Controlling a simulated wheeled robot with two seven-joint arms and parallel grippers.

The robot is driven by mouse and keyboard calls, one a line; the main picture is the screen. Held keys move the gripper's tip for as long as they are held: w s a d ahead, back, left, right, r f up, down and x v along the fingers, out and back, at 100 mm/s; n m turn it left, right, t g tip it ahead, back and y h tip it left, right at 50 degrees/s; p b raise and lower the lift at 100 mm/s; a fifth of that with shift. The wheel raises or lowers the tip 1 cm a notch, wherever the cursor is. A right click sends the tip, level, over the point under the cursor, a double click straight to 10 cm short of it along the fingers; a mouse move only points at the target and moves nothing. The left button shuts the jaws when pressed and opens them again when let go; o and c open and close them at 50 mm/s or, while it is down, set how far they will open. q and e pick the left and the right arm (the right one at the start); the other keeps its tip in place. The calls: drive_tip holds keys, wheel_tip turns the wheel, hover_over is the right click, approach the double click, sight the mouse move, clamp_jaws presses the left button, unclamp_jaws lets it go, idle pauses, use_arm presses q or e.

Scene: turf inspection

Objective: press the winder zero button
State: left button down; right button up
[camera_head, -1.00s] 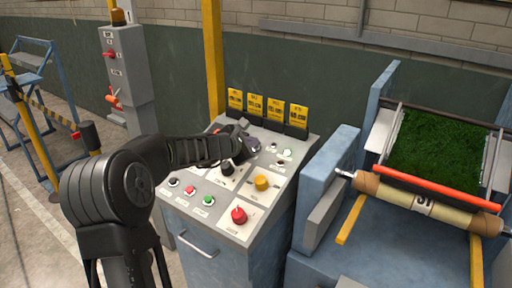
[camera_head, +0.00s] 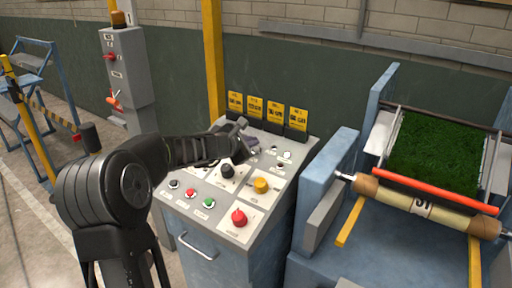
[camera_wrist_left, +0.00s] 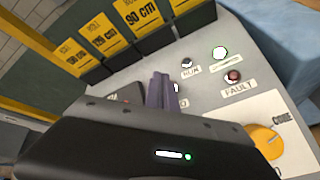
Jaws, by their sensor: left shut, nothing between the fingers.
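The control console (camera_head: 262,217) has a sloped grey top with several buttons and knobs. My left gripper (camera_head: 249,143) is shut and empty over the upper middle of this top. In the left wrist view its closed fingers (camera_wrist_left: 162,92) point at the panel beside a small, partly covered button (camera_wrist_left: 177,88). The end of a label shows by that button, but its full wording is hidden, so I cannot tell whether it is the winder zero button. I cannot tell whether the fingertips touch the panel. My right gripper is not in view.
A yellow knob (camera_head: 261,186), red knob (camera_head: 239,217) and black knob (camera_head: 228,171) stand up from the panel. Yellow cards (camera_head: 255,106) line its back edge. A turf roller machine (camera_head: 420,208) stands to the right, a grey switch box (camera_head: 126,68) behind left.

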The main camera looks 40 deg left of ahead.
use_arm(q)
drive_tip(key=shift+s+r+p, duration=0.2)
drive_tip(key=shift+r+p, duration=0.3)
drive_tip(key=shift+r, duration=0.15)
drive_tip(key=shift+s+r+p, duration=0.15)
drive_tip(key=shift+r+p, duration=0.3)
drive_tip(key=shift+r, duration=0.15)
drive_tip(key=shift+s+r+p, duration=0.25)
drive_tip(key=shift+r+p, duration=0.2)
drive_tip(key=shift+r, duration=0.1)
drive_tip(key=shift+s+r+p, duration=0.25)
drive_tip(key=shift+r+p, duration=0.15)
drive_tip(key=shift+r, duration=0.15)
